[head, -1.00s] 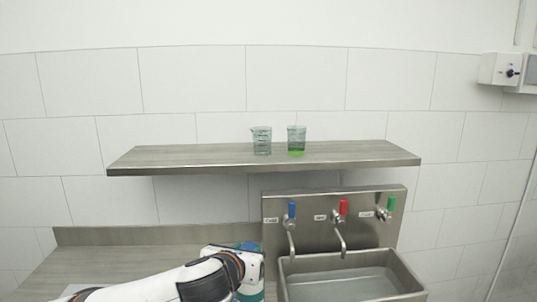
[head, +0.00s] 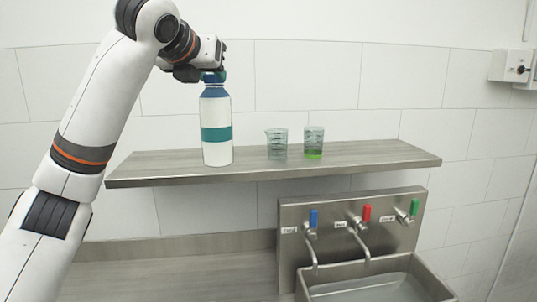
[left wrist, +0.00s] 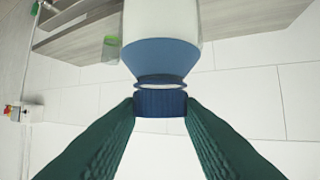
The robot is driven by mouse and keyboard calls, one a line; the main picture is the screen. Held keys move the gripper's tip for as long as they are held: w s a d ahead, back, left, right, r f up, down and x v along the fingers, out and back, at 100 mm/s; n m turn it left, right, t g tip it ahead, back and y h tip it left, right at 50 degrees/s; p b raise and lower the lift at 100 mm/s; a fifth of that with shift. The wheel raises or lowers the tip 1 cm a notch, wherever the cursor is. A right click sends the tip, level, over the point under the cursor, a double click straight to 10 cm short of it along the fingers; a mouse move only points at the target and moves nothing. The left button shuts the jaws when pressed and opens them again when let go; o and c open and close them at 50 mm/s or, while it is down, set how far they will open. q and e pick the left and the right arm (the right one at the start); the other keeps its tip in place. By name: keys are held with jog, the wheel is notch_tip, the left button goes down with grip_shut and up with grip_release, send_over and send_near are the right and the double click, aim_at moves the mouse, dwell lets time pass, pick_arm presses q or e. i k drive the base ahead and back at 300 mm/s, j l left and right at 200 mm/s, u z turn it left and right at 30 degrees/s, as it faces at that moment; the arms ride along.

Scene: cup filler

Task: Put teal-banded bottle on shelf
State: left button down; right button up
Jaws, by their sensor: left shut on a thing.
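The teal-banded bottle (head: 217,112) is white with a teal band, a blue shoulder and a blue cap. It is upright at the shelf (head: 350,152), left of two beakers; its base appears at the shelf top, but I cannot tell whether it touches. My left gripper (head: 212,74) is shut on its cap from above. In the left wrist view the two green fingers (left wrist: 160,105) close on the cap of the bottle (left wrist: 165,58). My right gripper is not in view.
Taps with blue, red and green handles and a sink (head: 375,280) are below. The shelf's right part is clear.

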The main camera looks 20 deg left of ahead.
aim_at(147, 166)
jog(key=i+j, duration=0.1)
jog(key=j, duration=0.4)
jog(key=i+j, duration=0.1)
jog(key=j, duration=0.4)
jog(key=i+j, duration=0.15)
jog(key=j, duration=0.35)
